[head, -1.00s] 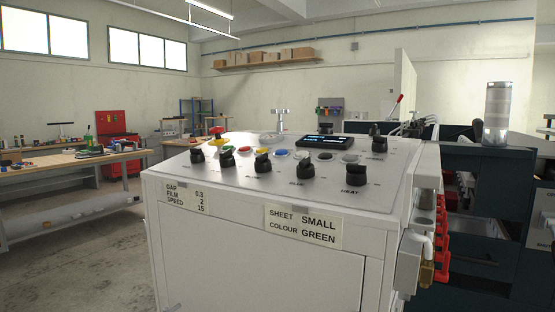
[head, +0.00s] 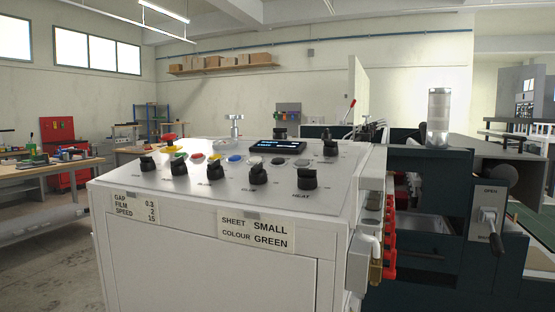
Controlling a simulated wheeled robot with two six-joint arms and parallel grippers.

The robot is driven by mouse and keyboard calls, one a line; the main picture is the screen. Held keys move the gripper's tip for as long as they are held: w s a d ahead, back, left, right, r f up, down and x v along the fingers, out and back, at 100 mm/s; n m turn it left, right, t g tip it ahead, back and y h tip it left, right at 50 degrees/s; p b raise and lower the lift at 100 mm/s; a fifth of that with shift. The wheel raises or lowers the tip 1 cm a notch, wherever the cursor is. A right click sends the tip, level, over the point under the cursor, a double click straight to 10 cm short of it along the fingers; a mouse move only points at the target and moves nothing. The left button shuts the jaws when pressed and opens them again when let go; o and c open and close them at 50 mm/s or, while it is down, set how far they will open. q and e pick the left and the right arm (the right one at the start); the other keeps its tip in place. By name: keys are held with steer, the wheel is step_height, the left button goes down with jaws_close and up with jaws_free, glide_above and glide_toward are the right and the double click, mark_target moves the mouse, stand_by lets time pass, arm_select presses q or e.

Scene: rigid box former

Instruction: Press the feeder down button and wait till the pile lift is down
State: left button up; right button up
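A white control cabinet (head: 200,265) fills the middle of the head view. Its sloped top panel (head: 225,198) carries several black knobs, a red mushroom button on yellow (head: 168,140), a row of coloured push buttons and a small dark display (head: 278,146). A blue button (head: 235,158) and a red button (head: 197,156) show in the row. I cannot read which button is feeder down. The pile lift cannot be made out. Neither of my grippers is in view.
A dark machine (head: 430,240) with a lever marked OPEN (head: 490,227) stands right of the cabinet. Red fittings (head: 389,240) run down the cabinet's right side. A workbench (head: 40,170) stands at the left. Bare floor (head: 60,260) lies between bench and cabinet.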

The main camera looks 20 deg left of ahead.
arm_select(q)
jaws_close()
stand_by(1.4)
